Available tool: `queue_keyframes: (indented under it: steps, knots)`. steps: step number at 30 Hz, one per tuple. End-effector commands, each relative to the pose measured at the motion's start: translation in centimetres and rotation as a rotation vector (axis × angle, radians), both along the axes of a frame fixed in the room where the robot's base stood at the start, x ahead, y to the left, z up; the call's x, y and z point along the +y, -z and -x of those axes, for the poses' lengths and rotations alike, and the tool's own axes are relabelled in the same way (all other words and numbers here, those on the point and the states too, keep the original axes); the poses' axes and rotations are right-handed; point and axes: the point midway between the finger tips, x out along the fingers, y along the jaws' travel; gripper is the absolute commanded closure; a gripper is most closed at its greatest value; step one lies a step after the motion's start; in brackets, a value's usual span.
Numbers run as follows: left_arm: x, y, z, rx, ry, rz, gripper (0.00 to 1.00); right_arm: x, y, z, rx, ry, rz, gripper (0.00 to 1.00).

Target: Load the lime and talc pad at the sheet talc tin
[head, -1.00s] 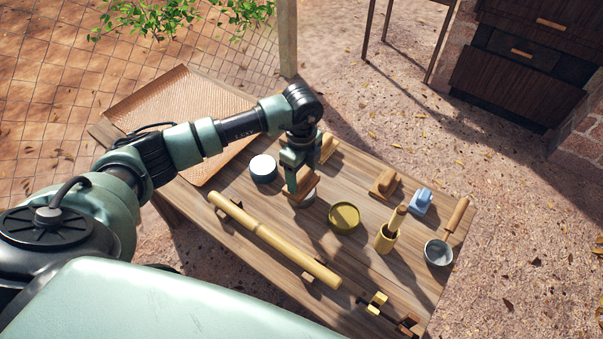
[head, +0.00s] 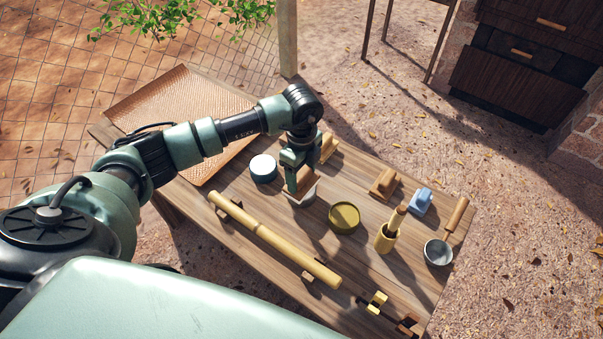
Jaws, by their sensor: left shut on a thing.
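My left gripper (head: 298,178) points down and is shut on a brown wooden-backed pad (head: 306,188). The pad is at the mouth of a pale grey tin (head: 302,203) on the table. The gripper and pad hide much of this tin, and I cannot tell whether the pad's face touches what is inside. A dark blue tin with a white top or filling (head: 263,167) stands just left of it. A yellow tin (head: 344,216) stands to its right. My right gripper is out of view.
On the wooden table (head: 260,258) are a long bamboo roller (head: 275,240) on rests, wooden-handled blocks (head: 384,183), a blue block (head: 420,201), a bamboo cup with a brush-like tool (head: 386,240) and a metal ladle (head: 438,252).

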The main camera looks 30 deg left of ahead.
Motion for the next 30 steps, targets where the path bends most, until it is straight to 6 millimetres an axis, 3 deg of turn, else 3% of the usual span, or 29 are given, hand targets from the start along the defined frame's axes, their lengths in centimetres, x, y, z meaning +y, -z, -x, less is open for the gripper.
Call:
queue_keyframes:
  steps: [24, 30]
  knots:
    - [0.0, -6.4, 0.0, 0.0, 0.0, 0.0, 0.68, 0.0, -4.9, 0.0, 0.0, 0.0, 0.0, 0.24]
    - [0.0, -7.0, 0.0, 0.001, 0.0, 0.0, 0.68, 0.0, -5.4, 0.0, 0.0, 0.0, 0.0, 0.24]
